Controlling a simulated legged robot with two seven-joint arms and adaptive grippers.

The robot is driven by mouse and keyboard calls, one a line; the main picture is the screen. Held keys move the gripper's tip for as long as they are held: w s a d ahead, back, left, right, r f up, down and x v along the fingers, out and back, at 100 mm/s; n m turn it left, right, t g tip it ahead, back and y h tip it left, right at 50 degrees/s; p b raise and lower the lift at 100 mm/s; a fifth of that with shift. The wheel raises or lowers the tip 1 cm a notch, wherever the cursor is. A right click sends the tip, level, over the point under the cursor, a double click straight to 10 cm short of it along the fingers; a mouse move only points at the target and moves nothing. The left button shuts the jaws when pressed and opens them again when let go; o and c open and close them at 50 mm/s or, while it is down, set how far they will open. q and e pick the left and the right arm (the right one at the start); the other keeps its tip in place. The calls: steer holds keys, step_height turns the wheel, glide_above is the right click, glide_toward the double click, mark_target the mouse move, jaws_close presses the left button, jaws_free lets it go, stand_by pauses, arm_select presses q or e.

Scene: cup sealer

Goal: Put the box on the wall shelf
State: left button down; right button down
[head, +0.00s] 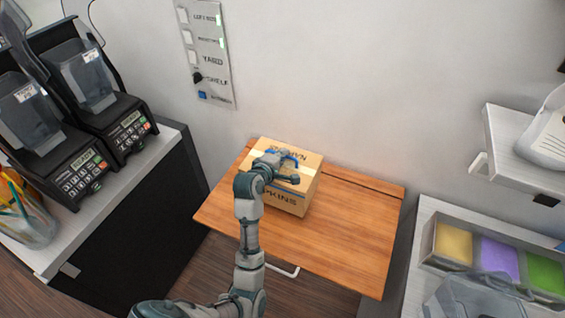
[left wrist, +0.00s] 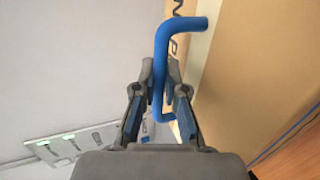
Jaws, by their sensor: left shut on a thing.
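The cardboard box (head: 308,180) has dark printing, a blue strap and a blue handle (left wrist: 178,25) on top. In the head view it rests on, or sits just over, the back left part of a wooden wall-mounted board (head: 350,225); I cannot tell if it touches. My left gripper (head: 283,163) reaches the top of the box and hides part of it. In the left wrist view my left gripper (left wrist: 161,92) is shut around the blue handle, with the box side to the right. My right gripper is not in view.
A white shelf (head: 510,165) is on the wall at right, above a counter with colored bins (head: 500,258). At left, a counter holds two machines (head: 75,165) and a cup of straws (head: 28,215). A labelled panel (head: 207,52) hangs on the wall. The board's right part is clear.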

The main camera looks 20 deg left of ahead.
arm_select(q)
steer(key=shift+f, duration=1.65)
steer(key=c, duration=1.2)
jaws_free()
steer(key=shift+s, duration=0.1)
steer(key=shift+s, duration=0.1)
steer(key=v, duration=1.1)
steer(key=shift+s+r, duration=0.2)
steer(key=shift+s, duration=0.15)
